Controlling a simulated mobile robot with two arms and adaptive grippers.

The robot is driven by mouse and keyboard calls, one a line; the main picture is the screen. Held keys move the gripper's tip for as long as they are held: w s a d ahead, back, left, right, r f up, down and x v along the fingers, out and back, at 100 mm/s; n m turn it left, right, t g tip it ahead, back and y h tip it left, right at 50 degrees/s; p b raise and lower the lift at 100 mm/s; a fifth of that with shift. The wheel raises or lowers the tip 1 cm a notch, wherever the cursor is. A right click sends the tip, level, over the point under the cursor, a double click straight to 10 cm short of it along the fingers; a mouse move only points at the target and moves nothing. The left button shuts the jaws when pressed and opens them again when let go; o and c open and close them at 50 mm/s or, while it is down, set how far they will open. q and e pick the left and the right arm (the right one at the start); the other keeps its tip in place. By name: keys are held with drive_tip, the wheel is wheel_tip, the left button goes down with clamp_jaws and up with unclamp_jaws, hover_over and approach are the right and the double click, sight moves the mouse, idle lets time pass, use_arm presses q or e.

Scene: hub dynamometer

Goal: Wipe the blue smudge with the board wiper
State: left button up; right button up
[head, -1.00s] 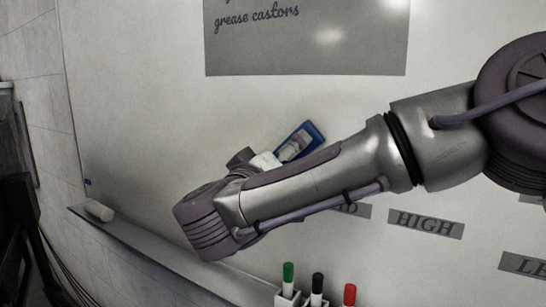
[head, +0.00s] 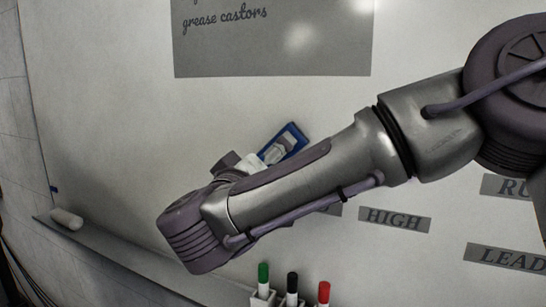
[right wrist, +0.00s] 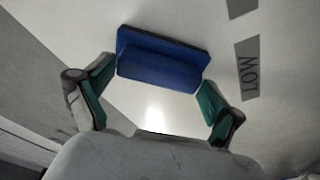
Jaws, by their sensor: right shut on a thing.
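The board wiper (head: 291,143) is a blue block, seen tilted in front of the whiteboard (head: 120,110). My right gripper (right wrist: 160,80) is shut on it, one dark green finger at each end of the wiper (right wrist: 158,68) in the right wrist view. In the head view my right arm hides most of the gripper. I cannot tell whether the wiper touches the board. A small blue spot (head: 54,188) shows at the board's far left edge; I cannot tell if it is the smudge. No other blue mark shows on the visible board. My left gripper is not in view.
A ledge (head: 130,262) runs below the board, with a white cylinder (head: 67,219) at its left end. Green (head: 263,274), black (head: 292,283) and red (head: 324,292) markers stand in holders below. A grey notice (head: 275,50) and word labels (head: 394,219) are on the board.

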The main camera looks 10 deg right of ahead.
drive_tip(key=shift+w+a+p, duration=0.3)
drive_tip(key=shift+w+a, duration=0.45)
drive_tip(key=shift+a, duration=0.15)
drive_tip(key=w+a+p, duration=0.3)
drive_tip(key=w+a, duration=0.1)
drive_tip(key=a, duration=0.1)
drive_tip(key=shift+a, duration=0.35)
drive_tip(key=shift+a, duration=0.1)
drive_tip(key=shift+a+r+v, duration=0.1)
drive_tip(key=shift+r+v, duration=0.05)
drive_tip(key=shift+v, duration=1.25)
drive_tip(key=shift+a+r+v, duration=0.15)
drive_tip(key=shift+v, duration=1.3)
